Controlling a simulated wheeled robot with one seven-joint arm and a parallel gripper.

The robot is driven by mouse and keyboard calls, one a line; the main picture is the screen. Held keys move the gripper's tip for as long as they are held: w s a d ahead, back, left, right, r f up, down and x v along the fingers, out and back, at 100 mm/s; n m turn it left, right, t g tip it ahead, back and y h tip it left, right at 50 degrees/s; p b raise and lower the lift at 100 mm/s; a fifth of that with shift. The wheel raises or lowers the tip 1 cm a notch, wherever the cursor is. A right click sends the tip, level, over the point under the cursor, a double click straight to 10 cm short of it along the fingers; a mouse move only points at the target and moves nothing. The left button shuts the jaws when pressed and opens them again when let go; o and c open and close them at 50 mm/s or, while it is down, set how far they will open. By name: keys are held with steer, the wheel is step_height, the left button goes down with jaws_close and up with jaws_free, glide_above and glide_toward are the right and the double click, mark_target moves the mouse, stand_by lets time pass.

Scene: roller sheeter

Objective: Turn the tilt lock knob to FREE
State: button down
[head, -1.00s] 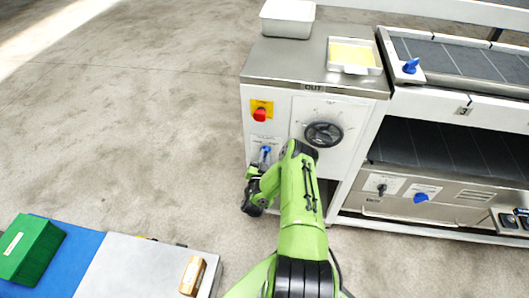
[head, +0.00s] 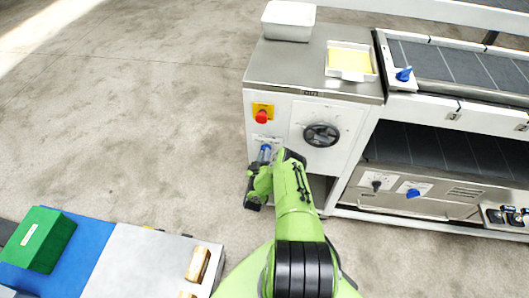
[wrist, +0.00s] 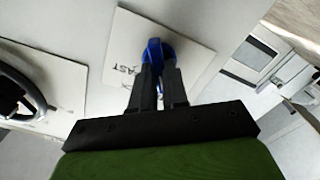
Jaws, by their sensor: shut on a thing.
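My gripper (head: 259,166) is at the machine's front panel, shut on a blue knob (wrist: 154,47). In the wrist view the two dark fingers close on this knob, on a pale plate (wrist: 118,45) whose visible lettering ends in "AST". The knob also shows in the head view (head: 265,151), partly hidden by my gripper. No label reading tilt lock or FREE is legible. On the lower right panel are a black knob (head: 376,185) and a blue knob (head: 413,193), both apart from my gripper; their labels are too small to read.
A black handwheel (head: 321,135) is right of my gripper, and a red button (head: 262,116) is above it. Another blue knob (head: 404,74) sits by the upper belt. A cart (head: 130,262) with a green box (head: 38,240) stands lower left. The floor at left is clear.

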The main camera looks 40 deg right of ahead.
steer(key=shift+n+p, duration=0.45)
steer(key=shift+n, duration=0.55)
steer(key=c, duration=1.1)
jaws_free()
steer(key=shift+c, duration=0.2)
